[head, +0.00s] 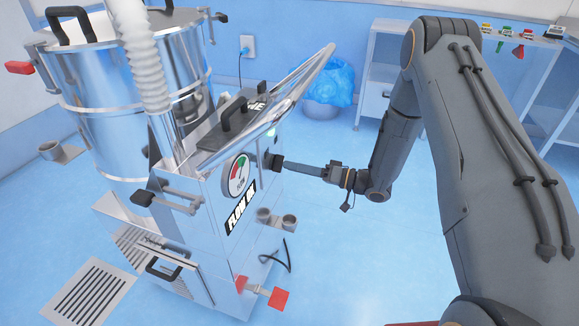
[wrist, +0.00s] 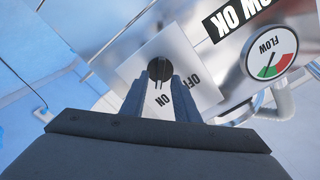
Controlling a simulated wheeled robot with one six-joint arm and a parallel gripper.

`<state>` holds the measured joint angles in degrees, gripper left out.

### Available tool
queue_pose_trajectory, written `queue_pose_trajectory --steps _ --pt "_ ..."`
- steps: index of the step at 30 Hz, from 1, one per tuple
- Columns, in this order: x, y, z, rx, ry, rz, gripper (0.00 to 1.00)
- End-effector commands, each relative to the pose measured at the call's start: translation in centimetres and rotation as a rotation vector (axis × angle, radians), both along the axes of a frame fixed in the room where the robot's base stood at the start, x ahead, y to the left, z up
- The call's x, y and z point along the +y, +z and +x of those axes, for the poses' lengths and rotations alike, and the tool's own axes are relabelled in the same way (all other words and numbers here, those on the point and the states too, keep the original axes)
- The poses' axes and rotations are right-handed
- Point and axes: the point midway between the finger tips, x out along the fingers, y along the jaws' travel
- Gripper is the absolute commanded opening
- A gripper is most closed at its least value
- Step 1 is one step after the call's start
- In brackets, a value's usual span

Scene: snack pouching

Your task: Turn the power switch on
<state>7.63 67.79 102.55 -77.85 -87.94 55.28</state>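The power switch is a black round knob (wrist: 160,67) on a white plate (wrist: 207,93) marked ON and OFF. In the head view the knob (head: 274,161) is on the front of the steel machine. My gripper (head: 285,163) reaches it from the right, its fingertips close to the knob. In the wrist view my gripper (wrist: 160,80) has its two fingers apart, one on each side just below the knob. The ON label shows between the fingers; OFF is right of them. Whether the fingers touch the knob is unclear, and so is its exact setting.
A flow gauge (head: 236,175) and a FLOW OK label (head: 240,208) are beside the switch. Slanted steel panel (head: 305,92) rises above it.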

Motion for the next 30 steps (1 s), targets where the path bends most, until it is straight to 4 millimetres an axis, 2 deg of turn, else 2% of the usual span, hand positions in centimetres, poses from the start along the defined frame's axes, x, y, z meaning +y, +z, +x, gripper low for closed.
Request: queue_pose_trajectory --steps 3,10,26,30 --pt "-2.1 0.0 -0.6 0.001 -0.005 0.001 0.28" --pt "-4.8 0.0 -1.7 0.001 -0.003 0.0 0.28" --pt "-5.3 0.0 -1.9 0.001 -0.001 0.0 0.28" --pt "-5.3 0.6 -1.1 -0.015 -0.032 -0.048 0.28"
